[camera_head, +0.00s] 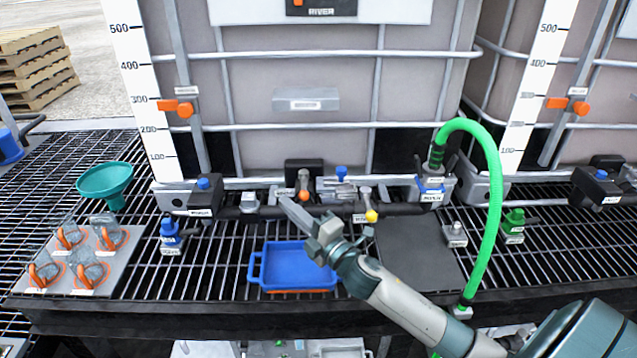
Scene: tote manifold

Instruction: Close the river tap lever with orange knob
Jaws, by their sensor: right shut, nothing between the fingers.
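The tap lever with the orange knob (304,194) stands on the dark manifold pipe below the tote whose top sign reads RIVER (321,12). Its grey handle points toward me, with the knob at the lower end. My right gripper (284,202) reaches in from the lower right. Its fingers are shut and empty, with the tips just left of and below the orange knob in the picture. I cannot tell whether they touch the lever. My left gripper is out of view.
A lever with a yellow knob (371,215) is close on the right. A blue tray (262,272) sits on the grating below. A green hose (492,220) arches at right. A teal funnel (105,181) and a board with glass jars (132,240) are at left.

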